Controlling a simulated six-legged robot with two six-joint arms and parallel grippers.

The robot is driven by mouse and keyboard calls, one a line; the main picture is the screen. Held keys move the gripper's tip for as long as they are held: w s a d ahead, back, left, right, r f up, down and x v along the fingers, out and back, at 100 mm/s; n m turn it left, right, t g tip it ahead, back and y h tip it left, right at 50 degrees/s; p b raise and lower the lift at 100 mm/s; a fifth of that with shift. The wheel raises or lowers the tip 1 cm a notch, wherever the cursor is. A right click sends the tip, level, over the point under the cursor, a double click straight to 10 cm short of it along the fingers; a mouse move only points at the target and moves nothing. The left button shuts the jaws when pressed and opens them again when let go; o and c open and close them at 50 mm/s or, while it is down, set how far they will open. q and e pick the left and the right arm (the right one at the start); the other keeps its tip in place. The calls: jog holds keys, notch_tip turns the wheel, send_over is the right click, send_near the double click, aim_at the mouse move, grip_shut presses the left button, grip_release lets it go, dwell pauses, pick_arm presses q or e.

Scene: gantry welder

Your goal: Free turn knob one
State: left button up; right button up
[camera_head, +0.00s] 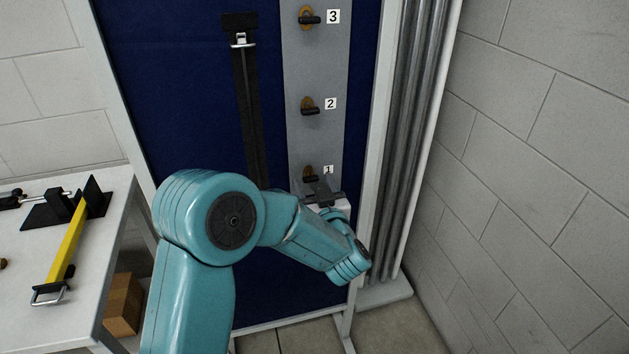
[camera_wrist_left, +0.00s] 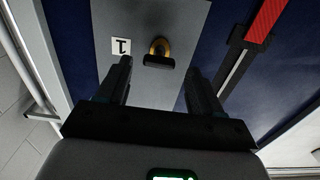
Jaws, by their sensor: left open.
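Knob one (camera_head: 310,173) is a dark bar-shaped handle on a brass-coloured base, beside the label "1" on a grey vertical panel (camera_head: 318,70). In the left wrist view the knob (camera_wrist_left: 158,57) sits ahead of the fingertips, roughly midway between the two fingers, with its dark handle lying crosswise. My left gripper (camera_head: 322,184) is open and empty; its fingers also show in the left wrist view (camera_wrist_left: 160,75), apart from the knob. In the head view the gripper partly covers the area just below the knob. My right gripper is in neither view.
Knobs two (camera_head: 309,106) and three (camera_head: 308,18) sit above on the same panel. A black vertical rail (camera_head: 246,110) runs to its left on the blue board. Grey pipes (camera_head: 408,140) stand to the right. A white table (camera_head: 80,270) with a yellow-handled tool (camera_head: 67,245) is at left.

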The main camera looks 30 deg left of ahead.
pick_arm(q)
jog(key=shift+w+a, duration=0.35)
jog(key=shift+a, duration=0.05)
jog(key=shift+d, duration=0.1)
jog(key=c, duration=1.1)
jog(key=shift+o, duration=0.2)
jog(key=shift+f+b, duration=0.2)
jog(key=shift+b, duration=0.3)
jog(key=n+b, duration=0.8)
jog(key=b, duration=0.2)
jog(key=n+b, duration=0.9)
jog(key=b, duration=0.1)
jog(key=shift+s+f, duration=0.1)
jog(key=shift+f, duration=0.1)
jog(key=shift+r+n+b, duration=0.1)
jog(key=shift+n+b, duration=0.3)
jog(key=shift+b, duration=0.1)
